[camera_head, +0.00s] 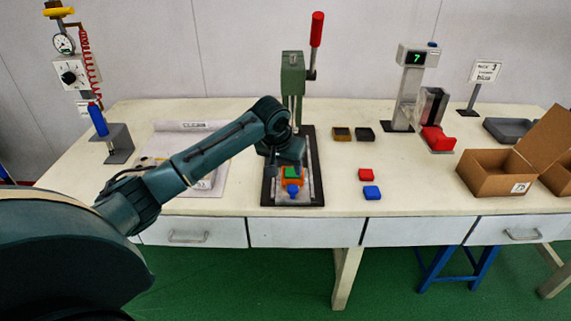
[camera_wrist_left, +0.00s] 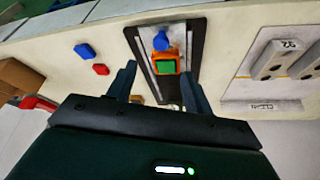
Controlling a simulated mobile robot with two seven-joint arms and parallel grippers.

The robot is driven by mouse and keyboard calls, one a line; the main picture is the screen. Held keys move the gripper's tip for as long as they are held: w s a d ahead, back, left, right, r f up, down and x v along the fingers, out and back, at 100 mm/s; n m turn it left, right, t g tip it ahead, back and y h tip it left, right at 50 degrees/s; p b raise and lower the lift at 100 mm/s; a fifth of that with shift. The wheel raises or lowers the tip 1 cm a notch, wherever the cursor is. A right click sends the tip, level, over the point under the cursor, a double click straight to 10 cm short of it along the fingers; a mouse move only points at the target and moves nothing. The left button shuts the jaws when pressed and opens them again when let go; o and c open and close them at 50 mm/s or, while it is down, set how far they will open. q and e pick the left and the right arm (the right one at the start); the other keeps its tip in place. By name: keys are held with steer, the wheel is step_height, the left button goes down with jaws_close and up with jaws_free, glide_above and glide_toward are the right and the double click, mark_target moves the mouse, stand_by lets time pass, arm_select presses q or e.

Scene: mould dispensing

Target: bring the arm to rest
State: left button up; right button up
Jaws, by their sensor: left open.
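My left arm (camera_head: 205,155) reaches in from the left over the table. My left gripper (camera_head: 279,167) hangs over the base of the green press and hides part of it. In the left wrist view my left gripper (camera_wrist_left: 159,75) is open, with its two fingers apart and nothing between them held. Past the fingers, an orange mould (camera_wrist_left: 165,54) with a green square in it sits on the press base, with a blue part (camera_wrist_left: 161,40) beside it. The orange mould (camera_head: 282,181) also shows in the head view. My right gripper is not in view.
The green press (camera_head: 292,75) with a red handle rises behind the gripper. A red block (camera_head: 366,174) and a blue block (camera_head: 372,193) lie to its right. Farther right stand a display post (camera_head: 412,75) reading 7, a red-fronted dispenser (camera_head: 437,138) and a cardboard box (camera_head: 493,175).

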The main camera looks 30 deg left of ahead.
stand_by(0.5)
arm_select(q)
steer(key=s+d+f+m+t+h, duration=0.1)
steer(key=s+d+f+m+h, duration=0.1)
steer(key=s+d+f, duration=0.45)
steer(key=s+d+f+m+t+h, duration=0.1)
steer(key=s+d+f+m, duration=0.15)
steer(key=d+f, duration=0.55)
steer(key=s+d+f+t, duration=0.1)
steer(key=s+d+t, duration=0.1)
steer(key=s, duration=0.7)
steer(key=s+d+f+t, duration=0.2)
steer(key=s, duration=0.7)
steer(key=shift+d+h, duration=0.3)
